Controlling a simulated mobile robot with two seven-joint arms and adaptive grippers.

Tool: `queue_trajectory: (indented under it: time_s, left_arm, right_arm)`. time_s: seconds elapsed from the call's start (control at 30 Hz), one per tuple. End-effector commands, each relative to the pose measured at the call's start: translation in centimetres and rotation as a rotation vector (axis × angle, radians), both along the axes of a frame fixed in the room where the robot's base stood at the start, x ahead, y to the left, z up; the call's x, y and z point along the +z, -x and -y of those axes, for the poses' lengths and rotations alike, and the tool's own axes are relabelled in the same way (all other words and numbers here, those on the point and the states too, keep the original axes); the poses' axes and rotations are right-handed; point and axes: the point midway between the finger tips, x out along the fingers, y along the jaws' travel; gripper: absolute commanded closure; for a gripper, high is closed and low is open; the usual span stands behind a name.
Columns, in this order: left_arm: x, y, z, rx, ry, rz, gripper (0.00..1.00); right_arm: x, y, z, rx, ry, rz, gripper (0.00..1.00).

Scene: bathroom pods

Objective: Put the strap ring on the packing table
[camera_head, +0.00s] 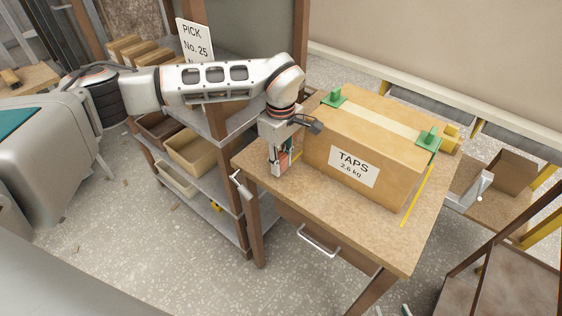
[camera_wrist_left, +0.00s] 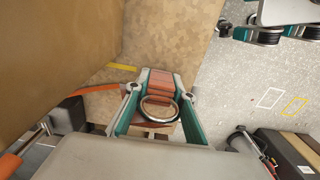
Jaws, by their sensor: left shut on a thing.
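My left gripper (camera_head: 280,168) points down over the left part of the wooden packing table (camera_head: 285,190), beside the cardboard box marked TAPS. It is shut on the strap ring. In the left wrist view the metal strap ring (camera_wrist_left: 145,104) shows between the teal-lined fingers, with reddish-brown material behind it. In the head view the gripper mostly hides the ring, and I cannot tell whether it touches the tabletop. A small teal and grey tip at the bottom edge seems to be my right gripper (camera_head: 404,311); its jaws are cut off.
The TAPS box (camera_head: 365,143) fills much of the tabletop, with green corner pieces on top. A yellow line (camera_head: 415,200) marks the tabletop at its right. A shelf with bins (camera_head: 190,153) stands to the left. The table's front strip is clear.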

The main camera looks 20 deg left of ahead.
Motion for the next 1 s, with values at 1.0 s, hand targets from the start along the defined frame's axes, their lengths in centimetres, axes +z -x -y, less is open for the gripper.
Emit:
queue_trajectory:
  time_s: [1.0]
  left_arm:
    - [6.0,-0.1,0.0,-0.001,0.0,0.005,0.59]
  right_arm:
    - [0.0,0.1,0.0,-0.002,-0.001,-0.004,0.6]
